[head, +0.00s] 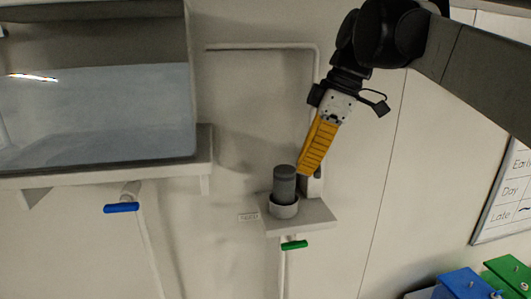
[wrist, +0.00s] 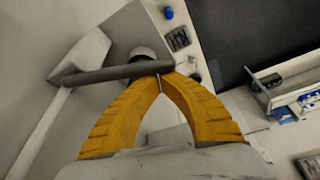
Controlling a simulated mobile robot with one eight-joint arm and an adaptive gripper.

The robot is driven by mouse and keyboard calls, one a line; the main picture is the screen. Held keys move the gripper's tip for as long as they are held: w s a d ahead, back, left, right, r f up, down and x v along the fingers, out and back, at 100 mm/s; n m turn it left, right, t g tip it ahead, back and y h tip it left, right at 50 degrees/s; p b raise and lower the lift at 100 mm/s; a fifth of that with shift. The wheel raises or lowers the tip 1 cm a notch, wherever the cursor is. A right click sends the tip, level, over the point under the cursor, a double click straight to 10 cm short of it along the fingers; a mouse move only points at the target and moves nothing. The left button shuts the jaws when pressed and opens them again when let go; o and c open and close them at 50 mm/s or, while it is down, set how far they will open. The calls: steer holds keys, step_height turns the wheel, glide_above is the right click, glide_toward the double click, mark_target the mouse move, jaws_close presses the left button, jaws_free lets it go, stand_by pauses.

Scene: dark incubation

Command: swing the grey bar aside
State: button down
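The grey bar (wrist: 115,73) runs across the wrist view, from a rounded left end to just above my fingertips. It passes in front of a white round cup (wrist: 143,52). In the head view a dark grey cylinder-like shape (head: 284,185), probably the bar seen nearly end-on, stands over the white cup (head: 284,209) on a small shelf (head: 318,215). My gripper (head: 304,173) has yellow fingers pointing down, just right of the bar. In the wrist view its fingertips (wrist: 160,76) meet with nothing visible between them, beside the bar's right part. I cannot tell whether they touch it.
A white pipe (head: 262,47) bends down the wall behind my gripper. A green handle (head: 294,245) hangs under the shelf and a blue handle (head: 121,208) to the left. A large glass-fronted tank (head: 95,115) stands at left.

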steer(key=shift+n, duration=0.5)
steer(key=shift+s+d, duration=0.25)
steer(key=shift+d, duration=0.75)
steer(key=shift+s+d, duration=0.25)
steer(key=shift+d, duration=0.7)
steer(key=shift+w, duration=0.15)
